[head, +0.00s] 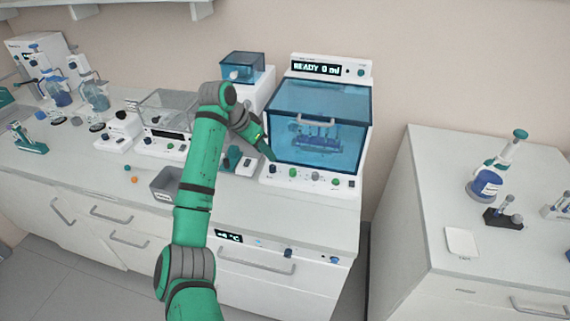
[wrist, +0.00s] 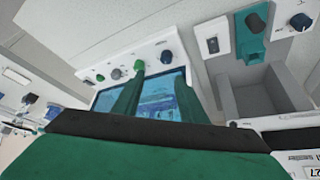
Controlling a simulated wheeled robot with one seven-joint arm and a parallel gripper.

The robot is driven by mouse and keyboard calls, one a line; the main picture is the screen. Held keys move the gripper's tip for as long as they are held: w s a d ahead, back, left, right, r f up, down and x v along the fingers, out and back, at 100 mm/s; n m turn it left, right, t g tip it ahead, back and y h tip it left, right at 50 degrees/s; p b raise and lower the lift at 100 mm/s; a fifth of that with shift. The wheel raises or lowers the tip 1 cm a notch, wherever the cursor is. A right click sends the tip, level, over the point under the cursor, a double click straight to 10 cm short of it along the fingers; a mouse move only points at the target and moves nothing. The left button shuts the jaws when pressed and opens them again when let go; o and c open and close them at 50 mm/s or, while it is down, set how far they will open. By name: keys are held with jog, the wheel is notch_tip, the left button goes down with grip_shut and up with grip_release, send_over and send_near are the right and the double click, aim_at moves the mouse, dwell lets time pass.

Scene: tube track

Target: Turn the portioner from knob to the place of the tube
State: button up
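The portioner (head: 312,190) is the white machine with a blue see-through lid (head: 325,103). Tubes in a rack (head: 315,137) show dimly behind the blue cover. My gripper (head: 270,156) is at the portioner's left front, just above the panel. In the wrist view my gripper (wrist: 160,80) has its two green fingers apart with nothing between them.
A grey open bin (head: 165,184) stands near the counter's front edge, with an orange ball (head: 134,180) beside it. A clear-lidded device (head: 168,112) stands left of my arm. A smaller blue-lidded device (head: 243,68) is behind. A separate right-hand counter (head: 440,205) holds pipettes.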

aim_at(272, 166)
jog(key=shift+g+y, duration=0.3)
jog(key=shift+y, duration=0.2)
jog(key=x, duration=0.9)
jog(key=shift+w+a, duration=0.3)
jog(key=shift+a, duration=0.15)
grip_shut()
